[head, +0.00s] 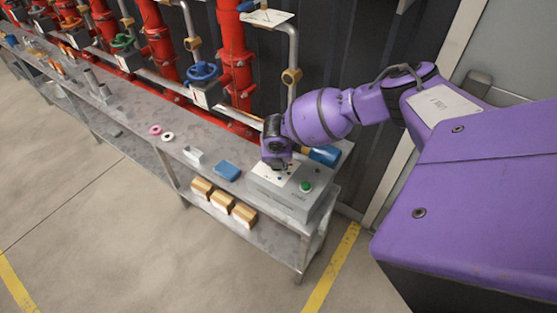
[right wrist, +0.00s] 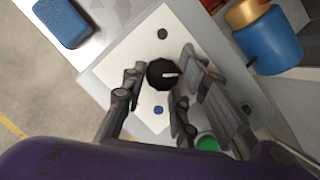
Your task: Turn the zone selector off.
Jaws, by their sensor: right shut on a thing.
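The zone selector is a round black knob (right wrist: 161,74) with a light pointer mark, on the white face plate (right wrist: 124,62) of a grey control box (head: 278,194). In the right wrist view the pointer mark points to the right. My right gripper (right wrist: 160,82) reaches down over the box, its fingers on either side of the knob and shut on it. In the head view my right gripper (head: 276,160) hides the knob. Labels on the plate are too small to read. My left gripper is not in view.
A green button (head: 306,187) sits on the same box, and a small blue button (right wrist: 158,110) shows near the knob. Red pipes (head: 235,60) with valves run behind.

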